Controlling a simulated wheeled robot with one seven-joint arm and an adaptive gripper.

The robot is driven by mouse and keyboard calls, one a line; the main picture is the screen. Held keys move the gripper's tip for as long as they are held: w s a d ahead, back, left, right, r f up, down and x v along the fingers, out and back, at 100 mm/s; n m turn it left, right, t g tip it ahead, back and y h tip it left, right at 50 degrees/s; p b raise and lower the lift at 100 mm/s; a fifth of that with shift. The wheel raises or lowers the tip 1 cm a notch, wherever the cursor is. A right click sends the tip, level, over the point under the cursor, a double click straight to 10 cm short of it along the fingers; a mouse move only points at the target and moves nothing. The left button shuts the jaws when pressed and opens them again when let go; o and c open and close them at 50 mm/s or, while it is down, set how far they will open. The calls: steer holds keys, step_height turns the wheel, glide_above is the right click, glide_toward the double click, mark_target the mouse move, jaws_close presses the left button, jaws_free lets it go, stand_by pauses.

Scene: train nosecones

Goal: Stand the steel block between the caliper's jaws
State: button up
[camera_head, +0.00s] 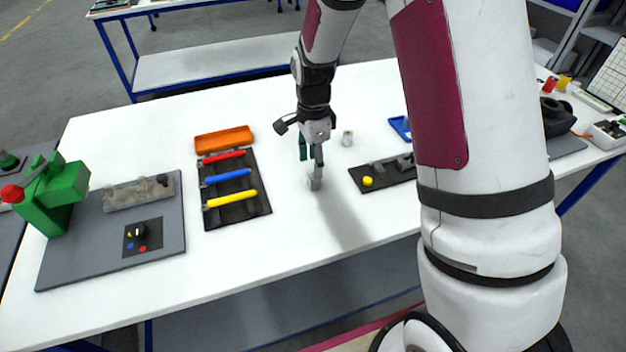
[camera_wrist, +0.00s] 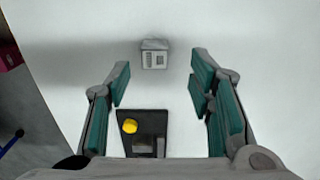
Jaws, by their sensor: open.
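A small grey steel block (camera_head: 314,184) stands on the white table just below my gripper (camera_head: 311,153). In the wrist view the block (camera_wrist: 155,59) shows dark markings and lies ahead of the fingertips, apart from them. My gripper (camera_wrist: 160,80) is open and empty, with its green-padded fingers wide apart. What looks like the caliper, a dark base with grey jaw pieces (camera_head: 378,167) and a yellow knob (camera_head: 367,181), lies to the right of the block. In the wrist view the dark base (camera_wrist: 152,121) shows between the fingers, partly hidden by my gripper's body.
A black tray (camera_head: 216,217) with red, blue and yellow handled tools and an orange tray (camera_head: 224,139) lie left. The table's front middle is clear.

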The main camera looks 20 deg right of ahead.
mark_target(313, 181)
steer(key=f, duration=0.4)
steer(key=shift+s+f+p, duration=0.15)
steer(key=shift+s+p, duration=0.15)
steer(key=shift+s, duration=0.05)
steer(key=shift+w+a+f, duration=0.1)
steer(key=shift+f, duration=0.4)
jaws_close()
